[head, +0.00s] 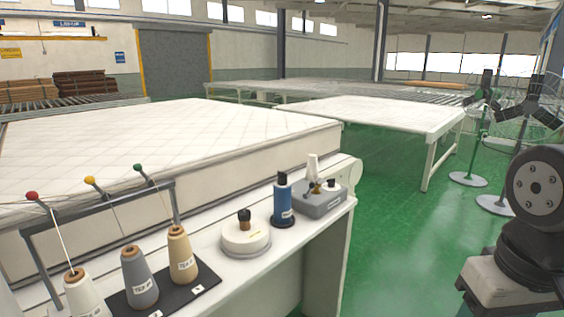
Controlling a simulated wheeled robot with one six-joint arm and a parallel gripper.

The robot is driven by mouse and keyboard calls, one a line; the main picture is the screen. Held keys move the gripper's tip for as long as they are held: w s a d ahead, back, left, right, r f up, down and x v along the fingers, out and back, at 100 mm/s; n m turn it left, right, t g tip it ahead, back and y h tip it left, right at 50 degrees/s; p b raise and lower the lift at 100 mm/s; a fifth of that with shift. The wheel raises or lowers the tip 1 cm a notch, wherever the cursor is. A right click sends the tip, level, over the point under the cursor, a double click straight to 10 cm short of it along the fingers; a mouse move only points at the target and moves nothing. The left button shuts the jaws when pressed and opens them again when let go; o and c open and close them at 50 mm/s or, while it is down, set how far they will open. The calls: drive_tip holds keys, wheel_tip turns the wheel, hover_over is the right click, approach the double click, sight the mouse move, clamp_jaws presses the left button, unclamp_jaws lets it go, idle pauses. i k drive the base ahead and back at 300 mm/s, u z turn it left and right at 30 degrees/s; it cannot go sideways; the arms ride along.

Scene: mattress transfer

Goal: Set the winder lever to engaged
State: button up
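A small grey box (321,202), which looks like the winder, stands near the far right end of the white bench (262,272). On its top are a white cone-shaped piece (313,167), a brass-coloured part and a small dark knob on a white disc. A thin dark lever (308,190) seems to stick up at its left side; its setting is too small to tell. My arm shows at the right edge, well apart from the bench. My gripper is not in view.
A blue spool (283,201) and a white round container (245,238) stand left of the winder. Thread cones (139,277) stand on a black mat under a grey rack. A quilted mattress (150,140) lies behind. Green floor (400,245) is clear to the right; fans (487,125) stand beyond.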

sight(311, 185)
drive_tip(key=u, duration=0.05)
drive_tip(key=k, duration=0.65)
drive_tip(key=z, duration=0.25)
drive_tip(key=i, duration=1.5)
drive_tip(key=u, duration=0.55)
